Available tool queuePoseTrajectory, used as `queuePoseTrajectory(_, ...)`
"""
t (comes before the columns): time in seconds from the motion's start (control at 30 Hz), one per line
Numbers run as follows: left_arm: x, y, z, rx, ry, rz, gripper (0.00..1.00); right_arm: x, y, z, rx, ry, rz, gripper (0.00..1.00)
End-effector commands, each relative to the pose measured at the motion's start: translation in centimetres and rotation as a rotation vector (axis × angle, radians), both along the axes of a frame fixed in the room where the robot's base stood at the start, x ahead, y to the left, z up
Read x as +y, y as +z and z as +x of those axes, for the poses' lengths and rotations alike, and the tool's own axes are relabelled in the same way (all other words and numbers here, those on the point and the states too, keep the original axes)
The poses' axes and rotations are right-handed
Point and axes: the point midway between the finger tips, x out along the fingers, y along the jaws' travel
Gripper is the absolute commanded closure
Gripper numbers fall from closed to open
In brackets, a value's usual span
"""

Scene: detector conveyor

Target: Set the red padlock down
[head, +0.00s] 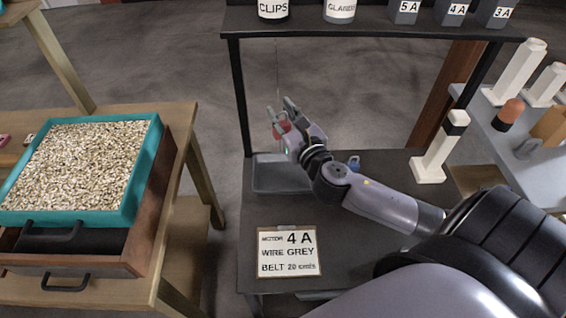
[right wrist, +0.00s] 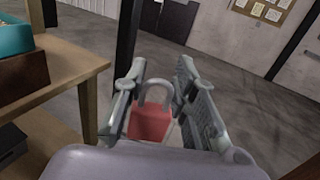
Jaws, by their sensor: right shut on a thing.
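My right gripper (head: 283,114) is shut on the red padlock (head: 281,130), above the far left part of the dark bench, over a grey tray (head: 268,188). In the right wrist view the padlock (right wrist: 150,122) hangs between the two fingers (right wrist: 160,88), with its grey shackle up and its red body below. The padlock is clear of the tray in the head view. My left gripper is not in view.
A dark post (head: 240,100) of the bench frame stands left of my right gripper. A blue padlock-like item (head: 353,162) and a sign card (head: 288,252) are on the bench. A white stand (head: 438,150) is at right. A teal tray of pellets (head: 150,165) sits left.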

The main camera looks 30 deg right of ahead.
Motion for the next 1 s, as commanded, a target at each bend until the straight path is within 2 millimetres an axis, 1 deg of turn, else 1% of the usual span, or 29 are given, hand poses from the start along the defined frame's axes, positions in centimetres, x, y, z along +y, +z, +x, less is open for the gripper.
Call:
queuePoseTrajectory(0.03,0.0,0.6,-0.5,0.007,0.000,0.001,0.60,-0.6,1.0,0.5,-0.001,-0.008,0.001,1.00)
queuePoseTrajectory(0.07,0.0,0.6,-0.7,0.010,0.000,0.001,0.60,-0.8,1.1,0.7,-0.001,-0.011,0.002,1.00)
queuePoseTrajectory(0.17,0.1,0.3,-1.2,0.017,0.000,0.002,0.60,-1.2,0.2,1.0,0.001,-0.018,0.006,1.00)
queuePoseTrajectory(0.37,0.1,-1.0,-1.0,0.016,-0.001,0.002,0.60,-1.2,-5.1,0.9,0.004,-0.020,0.008,1.00)
queuePoseTrajectory(0.5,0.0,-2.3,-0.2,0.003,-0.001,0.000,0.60,-1.2,-9.1,0.9,0.003,-0.020,0.005,1.00)
queuePoseTrajectory(0.63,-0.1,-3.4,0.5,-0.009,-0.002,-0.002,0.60,-1.2,-12.2,0.9,0.002,-0.019,0.004,1.00)
queuePoseTrajectory(0.73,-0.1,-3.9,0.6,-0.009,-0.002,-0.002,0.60,-1.1,-13.7,0.9,0.001,-0.017,0.003,1.00)
queuePoseTrajectory(0.93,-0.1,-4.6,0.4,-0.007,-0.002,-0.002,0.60,-1.1,-15.3,0.9,0.000,-0.017,0.004,1.00)
queuePoseTrajectory(1.0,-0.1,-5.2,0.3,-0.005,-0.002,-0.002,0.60,-1.1,-16.4,0.9,0.001,-0.017,0.004,1.00)
